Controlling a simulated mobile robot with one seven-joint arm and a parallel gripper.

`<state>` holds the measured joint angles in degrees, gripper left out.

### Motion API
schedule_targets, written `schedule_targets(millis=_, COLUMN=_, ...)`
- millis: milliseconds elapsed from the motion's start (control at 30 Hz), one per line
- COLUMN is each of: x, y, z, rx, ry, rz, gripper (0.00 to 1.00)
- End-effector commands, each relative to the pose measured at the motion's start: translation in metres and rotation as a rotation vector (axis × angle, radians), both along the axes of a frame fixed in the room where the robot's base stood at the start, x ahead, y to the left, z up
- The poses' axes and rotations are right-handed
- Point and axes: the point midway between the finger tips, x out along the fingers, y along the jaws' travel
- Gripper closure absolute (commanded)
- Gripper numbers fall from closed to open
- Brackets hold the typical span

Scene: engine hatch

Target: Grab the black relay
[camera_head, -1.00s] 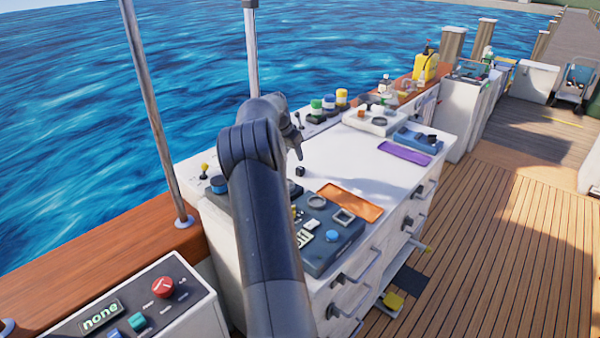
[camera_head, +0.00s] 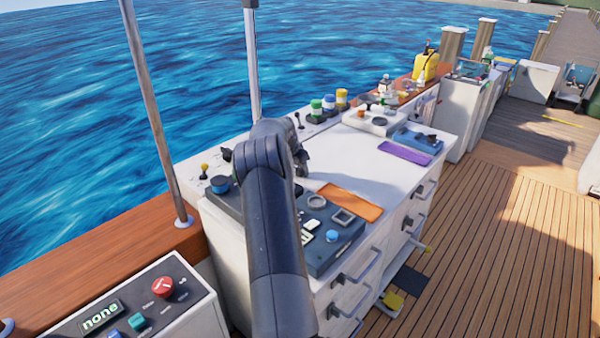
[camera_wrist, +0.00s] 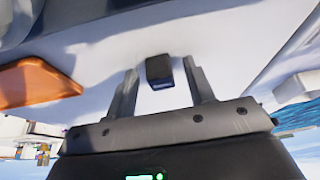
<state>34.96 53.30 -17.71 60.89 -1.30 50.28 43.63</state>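The black relay (camera_wrist: 159,71) is a small dark block on the white worktop (camera_wrist: 100,45). In the wrist view it lies just ahead of the gap between my fingers, close to the fingertips. My gripper (camera_wrist: 160,82) is open, with one finger on each side of the gap and nothing visibly held. In the head view my gripper (camera_head: 302,160) is low over the worktop, mostly behind my arm. The relay is hidden there by my arm and gripper.
An orange tray (camera_head: 350,202) and a dark panel with knobs (camera_head: 330,245) lie near the gripper. A purple tray (camera_head: 404,153), a blue device (camera_head: 418,140) and several capped jars (camera_head: 329,103) stand farther back. The worktop between the trays is clear.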

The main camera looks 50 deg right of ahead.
Motion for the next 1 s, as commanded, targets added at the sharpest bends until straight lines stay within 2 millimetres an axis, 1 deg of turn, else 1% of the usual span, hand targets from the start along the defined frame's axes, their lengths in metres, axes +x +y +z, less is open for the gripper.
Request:
schedule_targets(millis=33, x=0.0, y=0.0, z=0.0, rx=0.0, ry=0.0, rz=0.0, gripper=0.56)
schedule_targets(millis=67, x=0.0, y=0.0, z=0.0, rx=0.0, ry=0.0, rz=0.0, gripper=0.58)
schedule_targets(millis=533, x=0.0, y=0.0, z=0.0, rx=0.0, ry=0.0, rz=0.0, gripper=0.97)
schedule_targets(millis=833, x=0.0, y=0.0, z=0.003, rx=0.0, ry=0.0, rz=0.0, gripper=0.97)
schedule_targets(millis=1000, x=0.0, y=0.0, z=0.016, rx=-0.001, ry=-0.001, rz=0.0, gripper=0.97)
